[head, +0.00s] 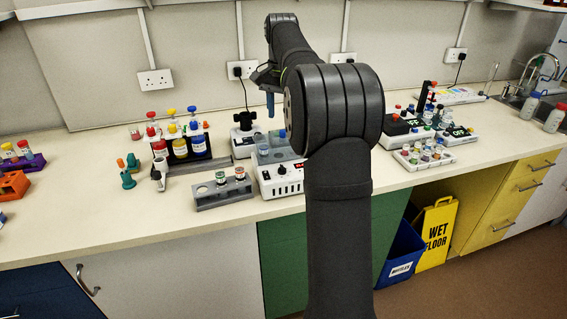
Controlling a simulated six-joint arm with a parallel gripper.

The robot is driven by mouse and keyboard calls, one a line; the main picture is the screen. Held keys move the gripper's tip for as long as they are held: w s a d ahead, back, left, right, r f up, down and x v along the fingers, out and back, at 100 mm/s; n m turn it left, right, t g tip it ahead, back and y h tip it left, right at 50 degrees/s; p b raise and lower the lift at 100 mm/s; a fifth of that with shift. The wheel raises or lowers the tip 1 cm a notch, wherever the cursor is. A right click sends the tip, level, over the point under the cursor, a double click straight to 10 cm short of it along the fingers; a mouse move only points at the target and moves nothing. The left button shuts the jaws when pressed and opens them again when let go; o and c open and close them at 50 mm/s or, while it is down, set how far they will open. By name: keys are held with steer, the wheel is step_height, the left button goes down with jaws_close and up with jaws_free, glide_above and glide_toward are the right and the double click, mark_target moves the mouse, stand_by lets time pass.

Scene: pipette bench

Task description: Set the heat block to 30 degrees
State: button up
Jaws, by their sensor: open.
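A white box-shaped device (283,183) with a small red-lit display and a dark knob on its front stands near the bench's front edge. It looks like the heat block. The reading is too small to make out, and my arm hides its right side. Its top has a grey-blue section with a blue item on it. My gripper (269,98) is open above and behind this device, apart from it. A narrow blue part hangs down there; I cannot tell whether it is a fingertip. My arm partly hides the gripper.
A grey rack (222,192) with capped vials stands left of the device. A rack of coloured bottles (180,147) is behind it. Devices with green displays (459,132) and a vial tray (424,158) stand right of my arm.

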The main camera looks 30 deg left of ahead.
mark_target(282, 166)
step_height(282, 166, down, 18)
steer(key=n, duration=0.8)
steer(key=shift+c, duration=0.5)
steer(key=c, duration=0.9)
